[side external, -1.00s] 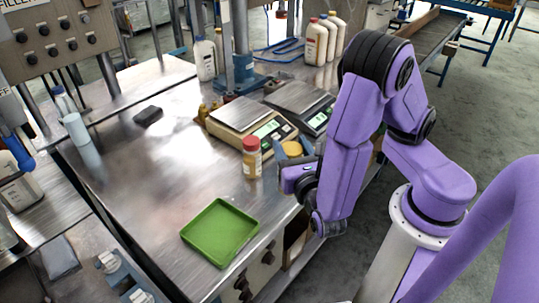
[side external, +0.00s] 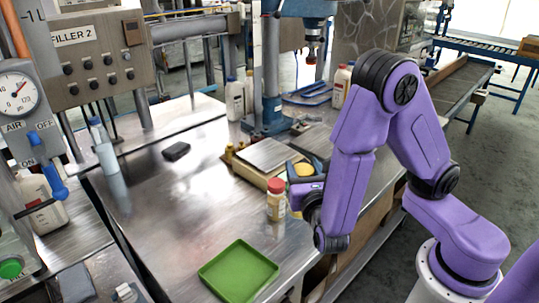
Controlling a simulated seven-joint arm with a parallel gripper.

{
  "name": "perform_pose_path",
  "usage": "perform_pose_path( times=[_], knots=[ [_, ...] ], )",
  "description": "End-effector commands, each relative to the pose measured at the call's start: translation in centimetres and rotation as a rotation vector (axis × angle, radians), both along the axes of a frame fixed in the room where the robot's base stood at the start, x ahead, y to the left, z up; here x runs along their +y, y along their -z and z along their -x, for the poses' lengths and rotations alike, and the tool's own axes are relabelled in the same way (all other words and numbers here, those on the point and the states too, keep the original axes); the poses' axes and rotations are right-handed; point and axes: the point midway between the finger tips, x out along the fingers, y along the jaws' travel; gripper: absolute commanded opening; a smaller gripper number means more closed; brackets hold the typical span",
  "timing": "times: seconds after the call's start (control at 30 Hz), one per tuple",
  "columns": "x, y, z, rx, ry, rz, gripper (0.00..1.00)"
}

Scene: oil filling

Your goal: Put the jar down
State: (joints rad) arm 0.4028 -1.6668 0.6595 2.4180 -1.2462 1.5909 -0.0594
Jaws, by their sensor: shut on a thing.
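My gripper (side external: 304,171) is at the right part of the steel table, by the scales, with dark fingers on either side of a round yellow top. I take this to be the jar (side external: 304,168). The gripper is shut on it; its body is largely hidden by the gripper, and I cannot tell whether its base touches anything. A second jar with a red-orange lid (side external: 276,200) stands upright on the table, just left of and nearer than my gripper.
A green tray (side external: 238,272) lies empty near the table's front edge. A scale (side external: 267,153) stands behind the lidded jar; a second scale is mostly hidden behind my gripper. A black block (side external: 176,151) lies farther left. The table's middle is clear.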

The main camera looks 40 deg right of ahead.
Motion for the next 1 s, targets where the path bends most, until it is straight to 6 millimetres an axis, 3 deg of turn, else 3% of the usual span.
perform_pose_path(
  times=[0.37,0.6,0.8,1.0],
  knots=[
    [-4.3,-2.4,-8.3,-0.003,0.013,-0.003,0.00],
    [-8.6,-4.7,-12.4,-0.005,0.019,-0.001,0.00],
    [-12.1,-6.5,-14.6,-0.003,0.023,0.000,0.00],
    [-14.1,-7.5,-15.5,-0.002,0.026,0.001,0.00]
  ],
)
